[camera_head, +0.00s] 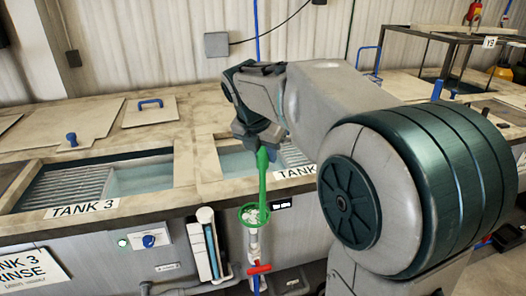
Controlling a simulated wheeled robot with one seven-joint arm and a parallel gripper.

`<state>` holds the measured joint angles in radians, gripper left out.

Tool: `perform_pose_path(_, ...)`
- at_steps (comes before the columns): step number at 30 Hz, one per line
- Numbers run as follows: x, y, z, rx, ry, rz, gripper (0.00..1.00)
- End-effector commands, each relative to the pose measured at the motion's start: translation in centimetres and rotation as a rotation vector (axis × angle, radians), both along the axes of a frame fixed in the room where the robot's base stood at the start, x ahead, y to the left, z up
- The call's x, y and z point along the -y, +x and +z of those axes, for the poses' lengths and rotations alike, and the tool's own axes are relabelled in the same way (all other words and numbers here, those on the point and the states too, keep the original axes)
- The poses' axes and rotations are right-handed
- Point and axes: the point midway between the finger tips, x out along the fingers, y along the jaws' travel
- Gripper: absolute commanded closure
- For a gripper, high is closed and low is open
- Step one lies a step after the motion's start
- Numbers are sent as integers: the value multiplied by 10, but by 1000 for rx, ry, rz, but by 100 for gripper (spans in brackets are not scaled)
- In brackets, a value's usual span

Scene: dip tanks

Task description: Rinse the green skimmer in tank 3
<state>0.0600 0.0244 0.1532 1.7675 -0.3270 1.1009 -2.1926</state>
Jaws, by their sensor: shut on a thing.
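My gripper (258,138) is shut on the green skimmer (263,182), holding it by the top of its handle. The skimmer hangs nearly upright, its green ring (254,215) low before the front face of the tanks, right of tank 3. Whitish bits show within the ring; I cannot tell if they lie in it or behind it. Tank 3 (28,208) is at the left, its opening uncovered, with pale water (140,178) at right and a ribbed metal part (75,186) at left. Its label (82,209) reads TANK 3.
A second opening lies behind my gripper, its label (294,172) partly hidden by my arm. A lid with a blue knob (72,138) and one with a blue handle (150,105) lie behind tank 3. A red-handled valve (259,269) and pipes stand below the skimmer.

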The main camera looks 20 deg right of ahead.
Motion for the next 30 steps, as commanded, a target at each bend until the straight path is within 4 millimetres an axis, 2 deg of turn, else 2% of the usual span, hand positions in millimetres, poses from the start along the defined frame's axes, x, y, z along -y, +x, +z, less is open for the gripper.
perform_pose_path(9,-4,-1,-15,0,-1,-95,100)
perform_pose_path(17,-5,-2,-41,-3,-1,-270,100)
perform_pose_path(23,-6,-4,-75,-6,-2,-499,100)
perform_pose_path(30,-8,-7,-127,-7,-4,-859,100)
